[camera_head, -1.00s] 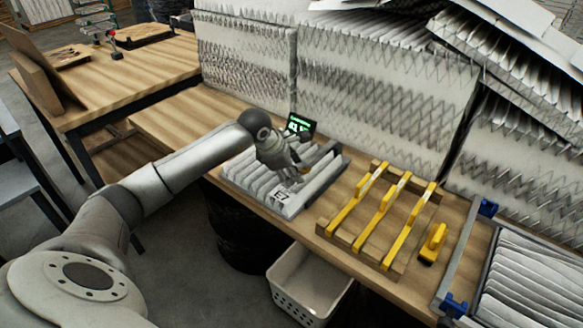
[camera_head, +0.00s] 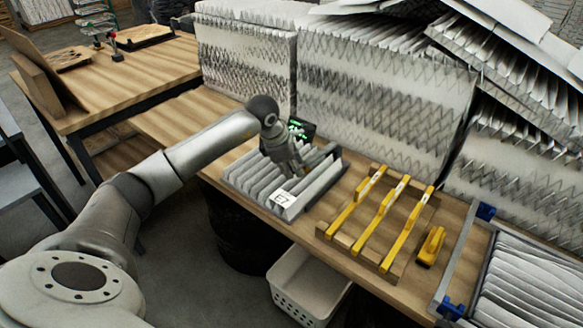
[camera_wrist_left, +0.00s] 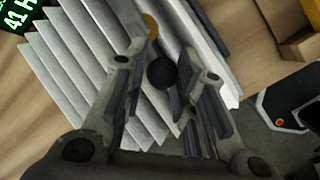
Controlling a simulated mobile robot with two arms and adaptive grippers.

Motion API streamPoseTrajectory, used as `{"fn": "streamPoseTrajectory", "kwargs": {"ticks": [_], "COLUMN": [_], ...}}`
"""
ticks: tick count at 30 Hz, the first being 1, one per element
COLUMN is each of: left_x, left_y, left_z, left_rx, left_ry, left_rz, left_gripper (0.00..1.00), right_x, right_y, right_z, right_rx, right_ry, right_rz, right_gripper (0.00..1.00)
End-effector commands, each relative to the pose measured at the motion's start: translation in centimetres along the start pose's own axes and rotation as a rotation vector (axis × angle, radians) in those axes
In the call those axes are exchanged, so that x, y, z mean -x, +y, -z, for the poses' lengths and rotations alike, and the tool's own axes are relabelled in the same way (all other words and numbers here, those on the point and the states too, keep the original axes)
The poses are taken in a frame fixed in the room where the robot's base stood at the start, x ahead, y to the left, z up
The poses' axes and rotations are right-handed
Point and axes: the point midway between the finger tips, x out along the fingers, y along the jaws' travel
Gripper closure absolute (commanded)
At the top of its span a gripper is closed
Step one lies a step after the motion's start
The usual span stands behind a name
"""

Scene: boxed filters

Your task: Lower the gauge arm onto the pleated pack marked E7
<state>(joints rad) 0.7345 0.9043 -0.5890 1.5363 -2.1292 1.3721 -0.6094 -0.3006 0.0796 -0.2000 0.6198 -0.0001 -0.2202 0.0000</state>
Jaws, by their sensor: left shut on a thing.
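The pleated pack (camera_head: 262,180) marked E7 lies on the wooden bench, its white label (camera_head: 283,198) facing the front. It also fills much of the left wrist view (camera_wrist_left: 75,60) as grey-white pleats. My left gripper (camera_head: 294,167) is over the pack. In the left wrist view its fingers (camera_wrist_left: 162,72) are closed around a round black knob (camera_wrist_left: 161,75), seemingly the gauge arm's handle. A small yellow piece (camera_wrist_left: 151,26) shows just beyond the knob. The rest of the gauge arm is mostly hidden, and I cannot tell whether it touches the pleats. My right gripper is out of view.
A dark display (camera_head: 301,128) with green digits stands behind the pack. A wooden rack with yellow bars (camera_head: 384,222) and a yellow-handled tool (camera_head: 431,246) are to the right. Large pleated filters (camera_head: 385,90) line the back. A white bin (camera_head: 308,287) sits below the bench.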

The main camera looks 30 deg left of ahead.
Motion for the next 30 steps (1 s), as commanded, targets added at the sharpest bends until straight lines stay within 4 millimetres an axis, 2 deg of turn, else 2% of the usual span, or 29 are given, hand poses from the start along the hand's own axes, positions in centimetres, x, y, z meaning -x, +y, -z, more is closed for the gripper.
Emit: {"fn": "streamPoseTrajectory", "kwargs": {"ticks": [3, 9, 21, 22, 26, 30], "left_x": [1.5, 3.2, 3.5, 3.5, 3.5, 3.5], "left_y": [0.9, 2.2, 2.5, 2.5, 2.5, 2.5], "left_z": [-1.1, -2.4, -2.6, -2.6, -2.6, -2.5], "left_rx": [-0.004, -0.003, -0.002, -0.002, -0.002, -0.002], "left_ry": [0.002, -0.003, -0.007, -0.007, -0.005, -0.003], "left_rz": [0.007, 0.004, 0.000, -0.001, 0.001, 0.002], "left_gripper": [1.00, 1.00, 1.00, 0.72, 0.56, 0.54], "right_x": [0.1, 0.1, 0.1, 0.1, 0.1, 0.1], "right_y": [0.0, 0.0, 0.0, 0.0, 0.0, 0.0], "right_z": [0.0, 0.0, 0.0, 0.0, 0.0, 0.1], "right_rx": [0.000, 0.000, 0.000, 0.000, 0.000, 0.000], "right_ry": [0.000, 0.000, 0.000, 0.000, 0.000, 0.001], "right_rz": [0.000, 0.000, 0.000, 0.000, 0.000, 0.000], "right_gripper": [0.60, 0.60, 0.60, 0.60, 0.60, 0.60]}}
